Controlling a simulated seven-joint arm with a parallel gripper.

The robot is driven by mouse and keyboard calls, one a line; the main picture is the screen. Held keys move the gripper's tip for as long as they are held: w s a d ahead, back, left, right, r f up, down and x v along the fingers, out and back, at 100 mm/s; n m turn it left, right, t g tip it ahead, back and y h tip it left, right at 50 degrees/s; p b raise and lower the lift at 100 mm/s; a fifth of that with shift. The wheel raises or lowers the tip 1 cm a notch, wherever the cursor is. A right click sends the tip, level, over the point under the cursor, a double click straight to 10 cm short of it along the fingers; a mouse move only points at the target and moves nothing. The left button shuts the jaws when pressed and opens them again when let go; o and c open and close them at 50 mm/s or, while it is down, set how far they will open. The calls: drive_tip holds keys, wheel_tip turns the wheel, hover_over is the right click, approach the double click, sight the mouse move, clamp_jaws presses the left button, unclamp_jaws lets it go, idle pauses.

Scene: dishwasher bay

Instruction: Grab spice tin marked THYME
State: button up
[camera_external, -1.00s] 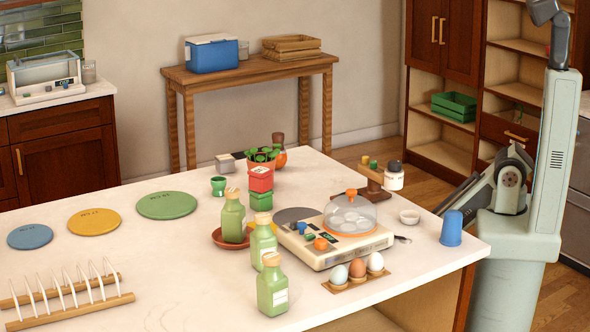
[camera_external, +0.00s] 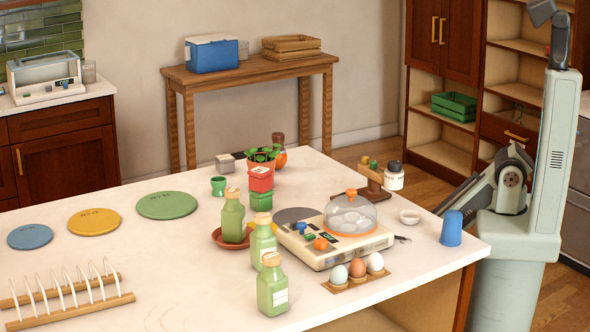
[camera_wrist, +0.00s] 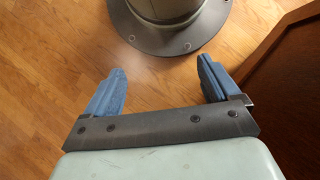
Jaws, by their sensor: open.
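A red tin (camera_external: 260,180) stands on top of a green tin (camera_external: 261,201) on the white counter, in front of a leafy plant pot. Both have small labels too fine to read, so I cannot tell which is marked THYME. My gripper (camera_wrist: 162,68) shows in the wrist view with its two blue fingers spread wide and nothing between them. It points down over the wooden floor, away from the counter. In the external view my arm is folded at the right and the gripper cannot be made out.
Green bottles (camera_external: 272,285) stand in front of the tins, one on a red-brown saucer. An egg cooker (camera_external: 335,250), eggs (camera_external: 357,267) and a blue cup (camera_external: 451,229) lie between the tins and my arm. Plates (camera_external: 94,222) and a rack (camera_external: 70,303) are at left.

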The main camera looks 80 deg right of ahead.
drive_tip(key=w+d+r+n+t+h, duration=0.1)
drive_tip(key=w+d+r+t+h, duration=0.1)
drive_tip(key=w+d, duration=1.15)
drive_tip(key=w+d+r+n+t+h, duration=0.1)
drive_tip(key=w+d+r+t+h, duration=0.15)
drive_tip(key=w+d, duration=1.1)
drive_tip(key=w+d+r+h, duration=0.2)
drive_tip(key=w+d+r, duration=0.8)
drive_tip(key=w+d, duration=0.3)
drive_tip(key=w+d+r+m+t, duration=0.1)
drive_tip(key=w+d+r, duration=0.2)
drive_tip(key=r, duration=0.4)
drive_tip(key=w+d+r+t, duration=0.1)
drive_tip(key=w+d+r, duration=0.25)
drive_tip(key=r, duration=0.25)
wheel_tip(320, 180, up, 39)
drive_tip(key=n+t+y, duration=0.3)
drive_tip(key=n+y, duration=0.4)
drive_tip(key=y, duration=0.3)
hover_over(225, 157)
drive_tip(key=s+d, duration=0.3)
drive_tip(key=s, duration=0.1)
drive_tip(key=shift+m, duration=0.3)
drive_tip(key=x, duration=1.3)
drive_tip(key=shift+w+d+f, duration=0.1)
drive_tip(key=shift+d+f, duration=0.1)
drive_tip(key=shift+f, duration=0.3)
